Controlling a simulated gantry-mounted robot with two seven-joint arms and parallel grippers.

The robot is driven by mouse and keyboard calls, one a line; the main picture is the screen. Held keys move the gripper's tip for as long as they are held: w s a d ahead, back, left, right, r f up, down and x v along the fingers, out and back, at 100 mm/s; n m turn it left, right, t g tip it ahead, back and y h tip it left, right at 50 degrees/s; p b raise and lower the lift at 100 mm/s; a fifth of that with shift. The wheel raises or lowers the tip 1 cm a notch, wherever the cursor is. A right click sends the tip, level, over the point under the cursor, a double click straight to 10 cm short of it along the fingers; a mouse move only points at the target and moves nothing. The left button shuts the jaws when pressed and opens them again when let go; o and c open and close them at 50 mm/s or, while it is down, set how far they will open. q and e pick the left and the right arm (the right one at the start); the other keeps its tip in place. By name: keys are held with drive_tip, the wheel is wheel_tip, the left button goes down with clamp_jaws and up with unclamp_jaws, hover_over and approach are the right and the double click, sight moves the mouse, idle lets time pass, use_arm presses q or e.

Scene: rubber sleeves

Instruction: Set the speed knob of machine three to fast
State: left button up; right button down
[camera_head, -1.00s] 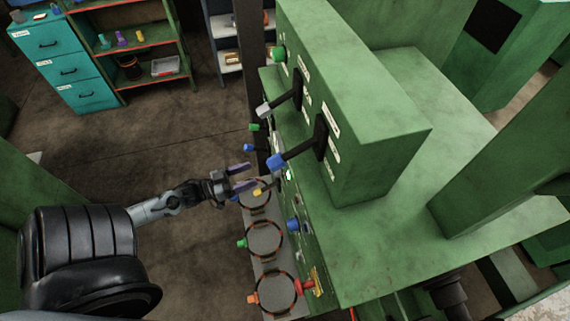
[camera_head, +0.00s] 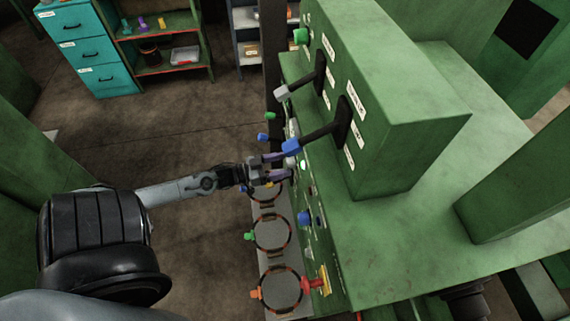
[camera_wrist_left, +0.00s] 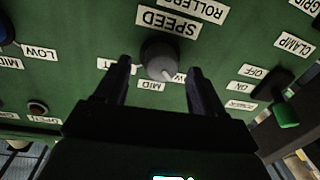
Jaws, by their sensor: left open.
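In the left wrist view, which shows the labels upside down, a round dark speed knob (camera_wrist_left: 160,58) sits on the green panel by a SPEED label (camera_wrist_left: 167,22). A MID label (camera_wrist_left: 151,86) lies below it in the picture. Another label (camera_wrist_left: 108,65) at the left is partly hidden by a finger. My left gripper (camera_wrist_left: 160,72) is open, its fingers on either side of the knob; whether they touch it I cannot tell. In the head view my left gripper (camera_head: 276,165) is at the machine's front, and the knob cannot be made out. My right gripper is out of view.
A blue-tipped lever (camera_head: 291,147) juts out close to my left gripper. A white-tipped lever (camera_head: 282,92) stands farther back. A green-handled clamp switch (camera_wrist_left: 286,115) is right of the knob. Ringed holders (camera_head: 271,232) line the machine's front. The floor at left is clear.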

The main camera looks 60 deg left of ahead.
use_arm(q)
drive_tip(key=shift+x, duration=1)
drive_tip(key=shift+c, duration=0.5)
drive_tip(key=c, duration=1)
